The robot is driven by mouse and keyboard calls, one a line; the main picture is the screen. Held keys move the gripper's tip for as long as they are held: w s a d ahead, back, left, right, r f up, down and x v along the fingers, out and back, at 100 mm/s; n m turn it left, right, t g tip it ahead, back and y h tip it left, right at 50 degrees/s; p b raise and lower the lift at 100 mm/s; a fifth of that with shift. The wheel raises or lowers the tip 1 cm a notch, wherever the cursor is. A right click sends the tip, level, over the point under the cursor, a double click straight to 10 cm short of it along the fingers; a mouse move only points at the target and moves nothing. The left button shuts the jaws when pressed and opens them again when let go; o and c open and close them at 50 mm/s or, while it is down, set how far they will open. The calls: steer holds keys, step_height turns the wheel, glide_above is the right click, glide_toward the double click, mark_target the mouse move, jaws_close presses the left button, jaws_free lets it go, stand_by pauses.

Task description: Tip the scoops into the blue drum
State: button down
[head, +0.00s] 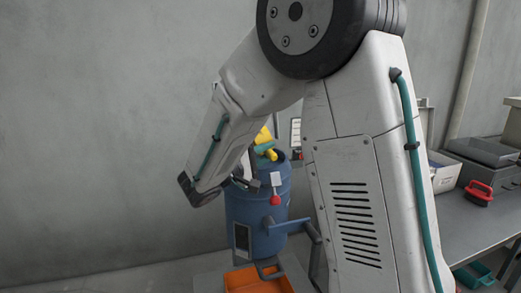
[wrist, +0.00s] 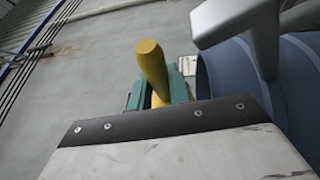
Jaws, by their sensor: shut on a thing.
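The blue drum (head: 250,212) stands upright in the middle of the head view, partly hidden by my arm. Its curved side (wrist: 303,85) shows at the right of the wrist view. My gripper (wrist: 160,97) is at the drum's top in the head view, mostly hidden behind my wrist. It is shut on a yellow handle (wrist: 152,65), which sticks up between teal parts. The yellow piece (head: 263,135) also shows above the drum's rim in the head view. The scoop's bowl and any contents are hidden, so I cannot tell its tilt.
An orange bin (head: 258,280) sits below the drum. A grey bench (head: 465,225) at the right holds a red-handled item (head: 478,193) and grey boxes (head: 484,150). A teal object (head: 473,277) lies low at the right. The wall at the left is bare.

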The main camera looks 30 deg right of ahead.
steer(key=shift+w+r, duration=0.15)
steer(key=d+r+m+t+y, duration=0.1)
steer(key=m+y, duration=0.1)
steer(key=y, duration=0.4)
steer(key=s+d+r+m+y, duration=0.1)
steer(key=d+m+y, duration=0.1)
steer(key=y, duration=0.5)
steer(key=d+r+m+t+y, duration=0.1)
steer(key=m+y, duration=0.1)
steer(key=y, duration=0.5)
steer(key=shift+s+d+r+t, duration=0.2)
steer(key=shift+d+r+t, duration=0.1)
steer(key=shift+d+r, duration=0.1)
steer(key=r, duration=0.4)
steer(key=shift+a+r, duration=0.2)
steer(key=shift+r, duration=0.1)
